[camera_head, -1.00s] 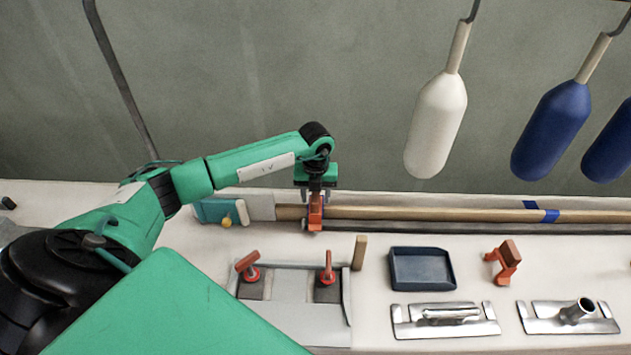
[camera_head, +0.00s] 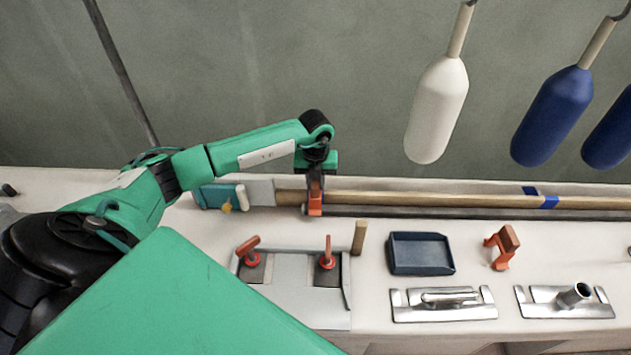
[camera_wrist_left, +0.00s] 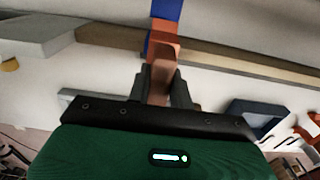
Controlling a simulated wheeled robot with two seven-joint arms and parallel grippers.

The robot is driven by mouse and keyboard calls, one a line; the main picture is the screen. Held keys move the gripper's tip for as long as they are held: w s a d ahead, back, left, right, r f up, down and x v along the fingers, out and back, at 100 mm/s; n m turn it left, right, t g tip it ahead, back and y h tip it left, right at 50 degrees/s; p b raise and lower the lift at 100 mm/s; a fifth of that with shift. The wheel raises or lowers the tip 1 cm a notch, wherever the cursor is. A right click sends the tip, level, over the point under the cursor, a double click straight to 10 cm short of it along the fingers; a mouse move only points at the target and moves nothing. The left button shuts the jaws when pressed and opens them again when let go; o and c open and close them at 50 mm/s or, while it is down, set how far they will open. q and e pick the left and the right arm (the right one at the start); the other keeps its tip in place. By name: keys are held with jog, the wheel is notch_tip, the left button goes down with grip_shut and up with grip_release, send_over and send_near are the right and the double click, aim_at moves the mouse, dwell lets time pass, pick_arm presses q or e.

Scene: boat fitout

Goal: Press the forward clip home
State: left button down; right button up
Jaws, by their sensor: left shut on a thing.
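My left gripper (camera_head: 315,188) points down over the long wooden pole (camera_head: 430,200) near its left end. It is shut on an orange clip (camera_head: 315,208), which is at the pole. In the left wrist view the clip (camera_wrist_left: 162,75) stands between the dark fingers, in front of the pole (camera_wrist_left: 230,60), with blue tape (camera_wrist_left: 166,10) behind it. Whether the clip is fully seated is hidden by the fingers. A second orange clip (camera_head: 502,247) lies on the bench at the right. My right gripper is out of view.
A dark blue tray (camera_head: 420,256), a small wooden block (camera_head: 359,238) and two metal fittings (camera_head: 444,304) (camera_head: 566,301) are on the bench. Two red-handled latches (camera_head: 327,254) (camera_head: 249,253) are below the gripper. White (camera_head: 436,110) and blue fenders (camera_head: 551,116) hang behind.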

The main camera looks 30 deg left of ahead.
pick_arm(q)
jog(key=shift+f, duration=0.2)
jog(key=shift+s+f+b, duration=0.1)
jog(key=shift+f+b, duration=0.45)
jog(key=shift+f, duration=0.05)
dwell(0.4)
jog(key=c, duration=1.2)
grip_release()
jog(key=shift+o, duration=0.2)
jog(key=shift+r, duration=0.1)
